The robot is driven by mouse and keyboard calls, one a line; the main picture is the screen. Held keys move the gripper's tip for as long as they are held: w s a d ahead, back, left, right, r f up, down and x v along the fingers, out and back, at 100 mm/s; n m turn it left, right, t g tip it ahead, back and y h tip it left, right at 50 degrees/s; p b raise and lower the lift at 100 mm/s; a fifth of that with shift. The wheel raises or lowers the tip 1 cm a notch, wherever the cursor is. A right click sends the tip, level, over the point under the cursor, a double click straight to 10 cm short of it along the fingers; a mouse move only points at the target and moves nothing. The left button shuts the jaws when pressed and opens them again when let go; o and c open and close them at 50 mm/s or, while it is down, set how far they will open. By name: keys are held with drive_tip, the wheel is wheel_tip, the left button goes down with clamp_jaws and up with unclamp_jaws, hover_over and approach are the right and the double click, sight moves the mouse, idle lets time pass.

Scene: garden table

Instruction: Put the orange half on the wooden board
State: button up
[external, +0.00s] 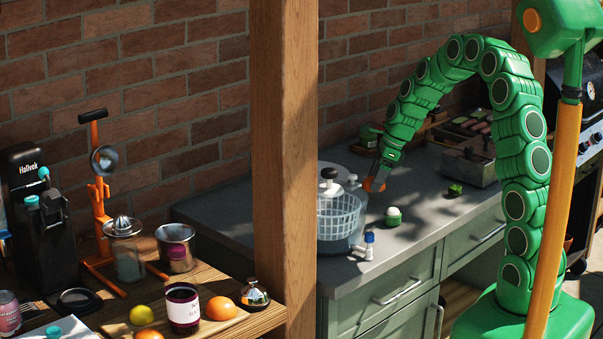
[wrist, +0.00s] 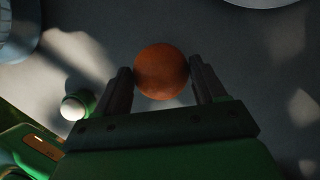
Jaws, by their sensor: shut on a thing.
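An orange half (wrist: 161,72) sits between the fingertips of my gripper (wrist: 162,80) in the wrist view, with its round orange side showing. In the external view my gripper (external: 382,172) hangs over the grey counter, with the orange half (external: 374,185) at its tip. My gripper is shut on it. Whether it touches the counter cannot be told. The wooden board (external: 216,327) lies at the lower left on the wooden table, far from my gripper and beyond the wooden post. It bears orange pieces (external: 222,308) and a dark jar (external: 183,310).
A salad spinner (external: 338,218) stands left of my gripper; a white-and-green item (external: 393,216) is close by on the counter. The wooden post (external: 283,150) rises between counter and table. A lemon (external: 140,314), metal cup (external: 176,250) and orange-framed press (external: 101,215) crowd the table.

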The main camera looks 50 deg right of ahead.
drive_tip(key=shift+w+f, duration=0.45)
drive_tip(key=shift+f, duration=0.3)
drive_tip(key=shift+d+f, duration=0.1)
drive_tip(key=shift+f, duration=1.15)
drive_tip(key=shift+f, duration=0.1)
drive_tip(key=o, duration=1.2)
